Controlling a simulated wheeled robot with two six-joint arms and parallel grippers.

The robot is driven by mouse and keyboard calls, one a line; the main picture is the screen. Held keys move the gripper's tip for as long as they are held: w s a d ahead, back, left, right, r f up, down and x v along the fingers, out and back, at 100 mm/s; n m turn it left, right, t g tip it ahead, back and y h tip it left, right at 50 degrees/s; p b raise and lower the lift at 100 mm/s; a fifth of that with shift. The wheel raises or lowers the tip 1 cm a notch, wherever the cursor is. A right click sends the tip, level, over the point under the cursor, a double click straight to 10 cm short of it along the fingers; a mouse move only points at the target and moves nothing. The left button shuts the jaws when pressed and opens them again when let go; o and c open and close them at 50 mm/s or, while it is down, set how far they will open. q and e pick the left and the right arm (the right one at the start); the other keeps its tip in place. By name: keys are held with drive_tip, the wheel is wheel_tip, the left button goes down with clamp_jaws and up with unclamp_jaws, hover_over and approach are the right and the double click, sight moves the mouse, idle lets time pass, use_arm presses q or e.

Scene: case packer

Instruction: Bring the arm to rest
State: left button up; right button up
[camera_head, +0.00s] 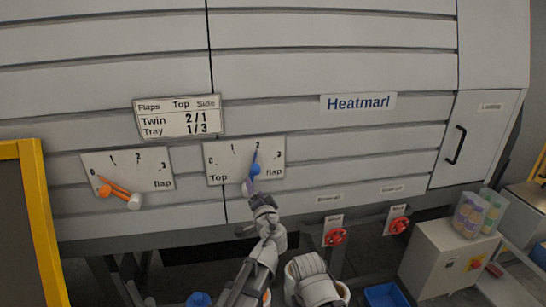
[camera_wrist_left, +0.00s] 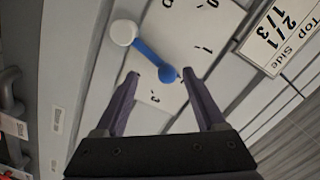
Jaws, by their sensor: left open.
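The blue lever (camera_head: 254,169) sits on the right dial plate (camera_head: 222,167), and its blue tip points at the 2. In the left wrist view the lever (camera_wrist_left: 147,54) runs from a white end to a round blue end. My left gripper (camera_wrist_left: 160,74) is open, with its purple fingers towards the round blue end. I cannot tell whether they touch it. In the head view the left gripper (camera_head: 250,187) is just below the blue lever, small and partly hidden by its wrist. My right gripper is not in view.
An orange lever (camera_head: 119,191) sits on the left dial plate (camera_head: 117,170), pointing near 0. Red knobs (camera_head: 335,237) are mounted lower right. A grey box (camera_head: 446,262) holds clear containers (camera_head: 477,213). A yellow frame (camera_head: 40,225) stands at left. A label card (camera_head: 178,117) is above the dials.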

use_arm(q)
drive_tip(key=s+a+f+n+g+b, duration=0.15)
drive_tip(key=s+f+g+b, duration=0.35)
drive_tip(key=f, duration=0.5)
drive_tip(key=s+a+f+n+g+b, duration=0.1)
drive_tip(key=s+f+n+g+b, duration=0.2)
drive_tip(key=s+f, duration=0.6)
drive_tip(key=s+d+f+g+h+b, duration=0.2)
drive_tip(key=s+d+f+g, duration=0.2)
drive_tip(key=s+f, duration=0.3)
drive_tip(key=s+d+f+g+h+b, duration=0.2)
drive_tip(key=s+d+f+g, duration=0.2)
drive_tip(key=s+f, duration=0.4)
drive_tip(key=shift+s+d+m+g+h, duration=0.15)
drive_tip(key=shift+s+m+g+h, duration=0.15)
drive_tip(key=shift+m+h, duration=0.1)
drive_tip(key=shift+w, duration=0.1)
